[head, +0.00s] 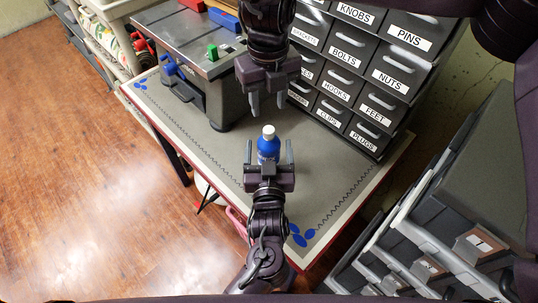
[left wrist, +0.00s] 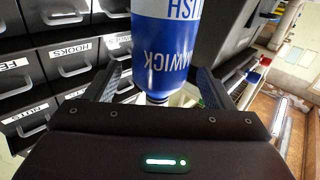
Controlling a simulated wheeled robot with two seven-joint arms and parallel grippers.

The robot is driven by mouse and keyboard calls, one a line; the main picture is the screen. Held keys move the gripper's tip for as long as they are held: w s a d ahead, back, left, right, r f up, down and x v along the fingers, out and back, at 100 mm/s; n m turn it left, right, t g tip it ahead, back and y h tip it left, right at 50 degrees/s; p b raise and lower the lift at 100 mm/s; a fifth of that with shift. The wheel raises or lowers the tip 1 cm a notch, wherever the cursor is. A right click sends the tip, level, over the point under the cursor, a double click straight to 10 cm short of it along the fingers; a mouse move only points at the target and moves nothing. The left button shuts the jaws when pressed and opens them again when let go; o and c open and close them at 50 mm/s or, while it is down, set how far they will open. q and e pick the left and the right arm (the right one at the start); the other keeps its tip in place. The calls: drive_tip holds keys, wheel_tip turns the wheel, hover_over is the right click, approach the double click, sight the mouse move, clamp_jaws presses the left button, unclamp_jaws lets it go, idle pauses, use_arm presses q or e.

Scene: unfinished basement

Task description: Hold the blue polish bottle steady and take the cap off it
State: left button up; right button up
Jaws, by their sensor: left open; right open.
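The blue polish bottle (head: 268,152) stands upright on the grey mat of the workbench, its white cap (head: 268,132) on top. My left gripper (head: 269,146) is open, with one finger on each side of the bottle and the bottle between them. In the left wrist view the bottle (left wrist: 165,48) appears upside down with its label text inverted, and gaps show beside the fingers. My right gripper (head: 267,106) is open and empty, its fingers pointing down the picture toward the cap, apart from it.
A drawer cabinet (head: 358,70) with labelled drawers stands on the right of the bench (head: 222,160). The mat around the bottle is clear.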

use_arm(q)
drive_tip(key=shift+w+f, duration=0.1)
drive_tip(key=shift+w, duration=1.85)
use_arm(e)
drive_tip(key=shift+w+f, duration=0.1)
drive_tip(key=shift+w, duration=0.05)
